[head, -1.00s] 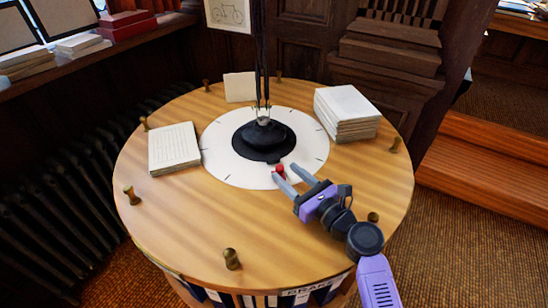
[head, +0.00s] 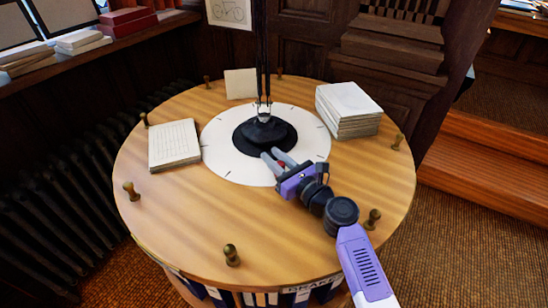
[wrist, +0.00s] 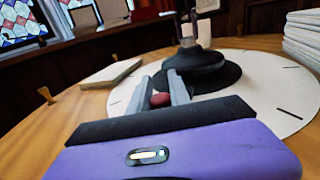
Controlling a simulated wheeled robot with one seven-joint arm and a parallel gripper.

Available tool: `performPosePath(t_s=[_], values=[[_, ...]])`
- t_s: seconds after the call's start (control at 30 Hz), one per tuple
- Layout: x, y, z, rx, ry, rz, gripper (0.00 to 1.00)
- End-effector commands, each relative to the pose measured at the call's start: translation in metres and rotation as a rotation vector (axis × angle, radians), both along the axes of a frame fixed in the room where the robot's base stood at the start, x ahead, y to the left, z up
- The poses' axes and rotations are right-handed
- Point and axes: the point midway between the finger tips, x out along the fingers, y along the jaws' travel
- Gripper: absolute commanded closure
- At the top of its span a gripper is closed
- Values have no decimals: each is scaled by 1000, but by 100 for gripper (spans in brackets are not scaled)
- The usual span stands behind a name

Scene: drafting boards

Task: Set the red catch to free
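The red catch (head: 282,165) is a small red knob near the front of the black lamp base (head: 264,136), over the white disc (head: 222,150). It is mostly hidden by my gripper in the head view. In the wrist view the red catch (wrist: 160,99) fills the gap between my two grey fingers. My gripper (head: 272,154) reaches in from the front right, with a finger on each side of the catch. The fingers appear closed on it, and their tips reach past it toward the lamp base. No marking for free or locked can be read.
A stack of paper (head: 348,110) lies at the right of the round table (head: 180,220), and a pad (head: 174,145) at the left. A small card (head: 241,84) stands at the back. Several brass pegs stand around the rim. The front tabletop is clear.

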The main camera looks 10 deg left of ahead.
Motion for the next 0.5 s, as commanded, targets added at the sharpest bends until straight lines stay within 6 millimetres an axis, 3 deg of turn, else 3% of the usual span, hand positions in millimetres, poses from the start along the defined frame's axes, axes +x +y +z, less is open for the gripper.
performPosePath(t_s=[0.1, 0.5], values=[[0, 0, 0, 0, 0, 0, 100], [0, 0, 0, 0, 0, 0, 100]])
